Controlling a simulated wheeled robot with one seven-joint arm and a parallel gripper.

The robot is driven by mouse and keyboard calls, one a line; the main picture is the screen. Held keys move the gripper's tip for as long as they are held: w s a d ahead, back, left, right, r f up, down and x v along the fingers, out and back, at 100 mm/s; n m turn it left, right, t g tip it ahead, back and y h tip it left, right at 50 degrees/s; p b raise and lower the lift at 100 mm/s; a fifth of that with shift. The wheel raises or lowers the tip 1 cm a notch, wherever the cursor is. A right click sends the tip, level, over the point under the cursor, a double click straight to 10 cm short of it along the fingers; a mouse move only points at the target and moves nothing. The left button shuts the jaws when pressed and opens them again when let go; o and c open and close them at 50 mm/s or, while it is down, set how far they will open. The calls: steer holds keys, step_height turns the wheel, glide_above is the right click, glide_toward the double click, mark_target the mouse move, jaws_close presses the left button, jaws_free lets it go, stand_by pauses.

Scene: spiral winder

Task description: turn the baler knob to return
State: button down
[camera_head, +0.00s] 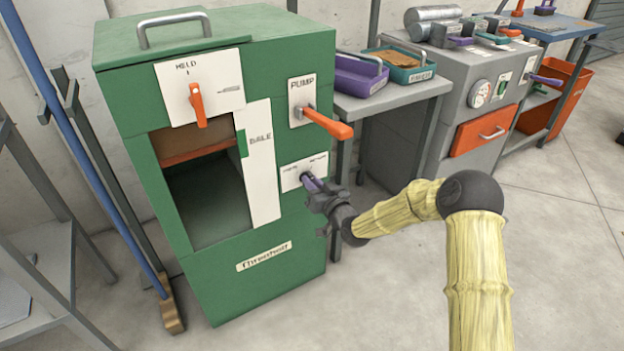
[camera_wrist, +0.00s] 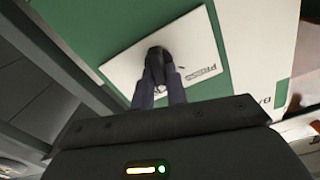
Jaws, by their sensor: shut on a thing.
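The green baler (camera_head: 263,268) stands left of centre in the head view. A small white plate (camera_head: 290,182) with lettering sits low on its right front, below the pump lever. In the wrist view the same plate (camera_wrist: 196,52) reads "PRESS" on its right part; other lettering is partly covered. A dark knob (camera_wrist: 157,57) stands on this plate. My gripper (camera_head: 316,186) reaches the plate from the right, its fingers shut on the knob. In the wrist view the two fingers (camera_wrist: 159,76) lie close on either side of it. The knob's exact pointing direction is hard to tell.
An orange pump lever (camera_head: 328,123) sticks out above my gripper. Another orange lever (camera_head: 198,106) hangs on the upper plate. A grey table (camera_head: 397,95) with purple and teal trays stands to the right. The floor in front is clear.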

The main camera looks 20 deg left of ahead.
steer(key=m+p, duration=0.1)
steer(key=m, duration=0.4)
steer(key=shift+w+d+f+m+p, duration=0.1)
steer(key=shift+d+f+m+p, duration=0.1)
steer(key=shift+m+p, duration=0.2)
steer(key=c, duration=1.4)
jaws_free()
steer(key=shift+a, duration=0.1)
steer(key=shift+r, duration=0.1)
steer(key=p+v, duration=0.4)
steer(key=v, duration=1.3)
